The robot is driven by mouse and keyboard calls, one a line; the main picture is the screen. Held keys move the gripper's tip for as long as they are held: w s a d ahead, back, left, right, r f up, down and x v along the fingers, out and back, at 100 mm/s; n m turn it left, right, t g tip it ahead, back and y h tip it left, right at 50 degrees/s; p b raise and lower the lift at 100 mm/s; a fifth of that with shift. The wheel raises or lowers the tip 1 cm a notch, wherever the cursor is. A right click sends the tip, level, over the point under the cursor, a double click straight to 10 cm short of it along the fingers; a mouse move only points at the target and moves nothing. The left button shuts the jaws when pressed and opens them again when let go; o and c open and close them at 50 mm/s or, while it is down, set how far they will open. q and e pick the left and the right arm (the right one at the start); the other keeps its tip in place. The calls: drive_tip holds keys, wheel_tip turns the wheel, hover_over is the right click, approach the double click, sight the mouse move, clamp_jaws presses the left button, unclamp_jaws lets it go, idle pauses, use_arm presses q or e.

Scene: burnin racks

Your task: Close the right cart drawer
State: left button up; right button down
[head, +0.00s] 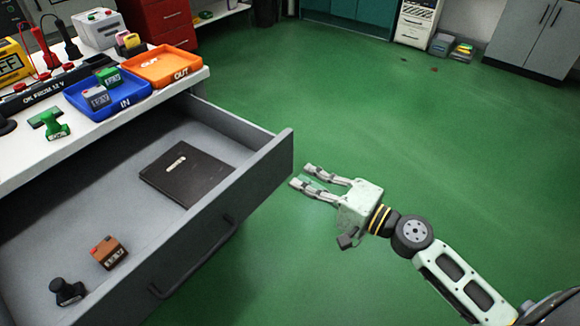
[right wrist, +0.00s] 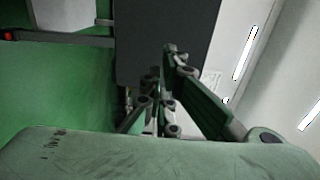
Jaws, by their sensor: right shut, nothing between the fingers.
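The grey cart drawer (head: 262,188) is pulled far out from under the white worktop, on the left of the head view. Its front carries a dark bar handle (head: 196,262). Inside lie a flat dark plate (head: 187,173), a small orange-brown block (head: 108,252) and a black knobbed item (head: 67,291). My right gripper (head: 303,176) is just right of the drawer front's far corner, apart from the handle, with nothing held. Its linkage also shows in the right wrist view (right wrist: 160,105), with a dark panel behind that I cannot identify surely. My left gripper is not in view.
The worktop (head: 60,150) holds a blue IN tray (head: 135,92), an orange OUT tray (head: 190,78), a green item (head: 50,124) and a yellow meter (head: 12,62). A red cabinet (head: 165,22) stands behind. Green floor (head: 400,130) is clear right of the drawer.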

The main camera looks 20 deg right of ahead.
sight(280, 166)
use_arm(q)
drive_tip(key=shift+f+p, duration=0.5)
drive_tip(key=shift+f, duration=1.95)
use_arm(e)
drive_tip(key=shift+x, duration=2.45)
